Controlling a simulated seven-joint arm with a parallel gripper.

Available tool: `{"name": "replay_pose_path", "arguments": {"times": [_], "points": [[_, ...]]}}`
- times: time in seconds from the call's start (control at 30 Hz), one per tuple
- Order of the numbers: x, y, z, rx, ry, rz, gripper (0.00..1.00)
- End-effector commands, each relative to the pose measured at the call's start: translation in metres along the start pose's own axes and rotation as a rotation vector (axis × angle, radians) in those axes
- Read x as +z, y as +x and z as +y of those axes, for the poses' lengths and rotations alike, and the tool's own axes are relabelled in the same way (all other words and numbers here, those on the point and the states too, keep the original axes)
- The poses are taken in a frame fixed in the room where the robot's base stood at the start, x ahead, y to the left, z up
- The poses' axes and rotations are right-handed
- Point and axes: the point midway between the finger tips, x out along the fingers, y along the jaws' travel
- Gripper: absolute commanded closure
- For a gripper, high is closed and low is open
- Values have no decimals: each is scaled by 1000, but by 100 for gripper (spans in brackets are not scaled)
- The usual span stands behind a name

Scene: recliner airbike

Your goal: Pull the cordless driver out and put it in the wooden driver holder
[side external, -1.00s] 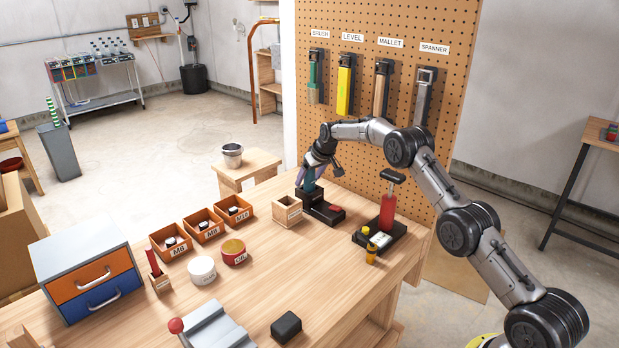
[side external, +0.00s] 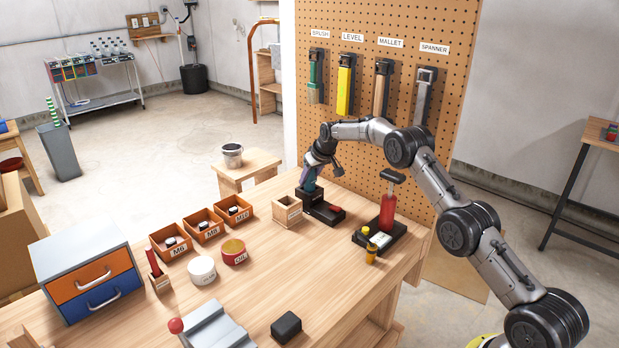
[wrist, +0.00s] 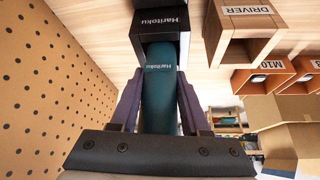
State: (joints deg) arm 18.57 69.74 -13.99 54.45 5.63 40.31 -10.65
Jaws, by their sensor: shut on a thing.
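The cordless driver (wrist: 160,90) has a teal grip and stands in a black dock (wrist: 122,48) marked Haritoku. In the side view the dock (side external: 325,209) sits near the table's back edge, below the pegboard. My gripper (wrist: 160,105) is shut on the teal grip, with purple fingers on either side of it. In the side view my gripper (side external: 310,177) is right above the dock; the driver's lower end is hidden inside the dock. The wooden driver holder (side external: 287,212) stands just left of the dock. Its DRIVER label (wrist: 249,10) shows in the wrist view.
A black tray (side external: 375,245) with a red-bodied tool (side external: 388,208) stands right of the dock. Orange bins (side external: 203,225) lie left of the holder. The pegboard (side external: 340,120) with hanging tools rises close behind my arm.

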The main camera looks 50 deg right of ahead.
Motion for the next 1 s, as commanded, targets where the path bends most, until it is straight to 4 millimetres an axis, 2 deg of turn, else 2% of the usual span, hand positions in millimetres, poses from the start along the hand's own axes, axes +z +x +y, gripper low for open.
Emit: {"name": "replay_pose_path", "arguments": {"times": [1.0], "points": [[-8,-12,0,1,0,5,100]]}}
